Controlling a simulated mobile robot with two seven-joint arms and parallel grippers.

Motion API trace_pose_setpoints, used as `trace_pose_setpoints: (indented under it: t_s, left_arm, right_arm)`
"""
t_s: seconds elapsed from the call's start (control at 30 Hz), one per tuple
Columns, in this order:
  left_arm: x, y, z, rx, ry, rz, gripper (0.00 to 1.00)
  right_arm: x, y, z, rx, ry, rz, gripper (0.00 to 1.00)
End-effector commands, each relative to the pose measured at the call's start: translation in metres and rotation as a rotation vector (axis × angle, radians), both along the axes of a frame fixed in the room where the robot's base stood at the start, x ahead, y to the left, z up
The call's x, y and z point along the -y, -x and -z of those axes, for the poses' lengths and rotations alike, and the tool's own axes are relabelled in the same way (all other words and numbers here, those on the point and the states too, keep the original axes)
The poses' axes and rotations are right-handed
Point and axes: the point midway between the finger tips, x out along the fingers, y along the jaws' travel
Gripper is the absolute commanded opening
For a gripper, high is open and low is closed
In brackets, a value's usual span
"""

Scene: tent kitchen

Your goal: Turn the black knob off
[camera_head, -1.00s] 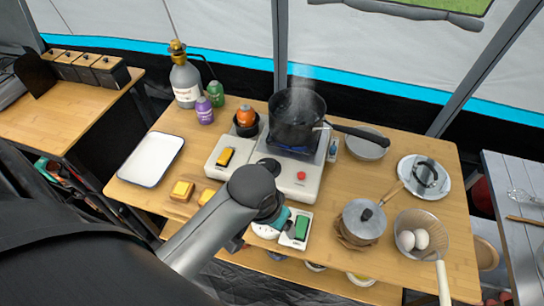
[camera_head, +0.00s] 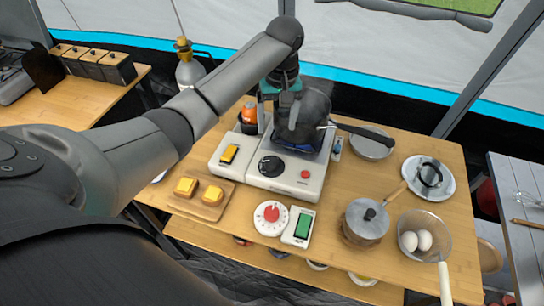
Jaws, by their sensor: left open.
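The black knob (camera_head: 271,166) is on the top of the white stove (camera_head: 297,183), between a yellow-orange switch and a red button. A dark pot (camera_head: 316,108) stands on the burner behind the knob, its handle pointing right. My left gripper (camera_head: 280,120) points down beyond the knob, by the left side of the pot, and overlaps it in view. It is open. Whether it touches the pot cannot be told. My right gripper is not in view.
A black container with an orange-topped bottle (camera_head: 249,112) stands left of the pot. A red-and-white timer (camera_head: 271,217) and a green-screened device (camera_head: 301,226) lie in front of the stove. Bread on a board (camera_head: 211,213) is left; a lidded saucepan (camera_head: 367,219) is right.

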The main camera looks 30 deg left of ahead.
Motion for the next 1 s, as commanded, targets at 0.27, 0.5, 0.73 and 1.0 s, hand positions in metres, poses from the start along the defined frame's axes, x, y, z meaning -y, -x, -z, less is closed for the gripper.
trace_pose_setpoints:
  t_s: [0.27,0.5,0.73,1.0]
  left_arm:
    - [-0.007,-0.003,0.007,-0.011,-0.002,-0.043,0.8]
    - [-0.009,0.0,0.057,-0.01,-0.002,-0.041,0.8]
    - [-0.01,0.001,0.106,-0.008,-0.002,-0.04,0.8]
    - [-0.012,0.002,0.139,-0.005,-0.002,-0.04,0.8]
  right_arm:
    - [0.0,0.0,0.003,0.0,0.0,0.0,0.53]
    - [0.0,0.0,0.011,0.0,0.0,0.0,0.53]
    - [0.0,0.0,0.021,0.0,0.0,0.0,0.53]
    - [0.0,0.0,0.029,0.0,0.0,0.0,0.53]
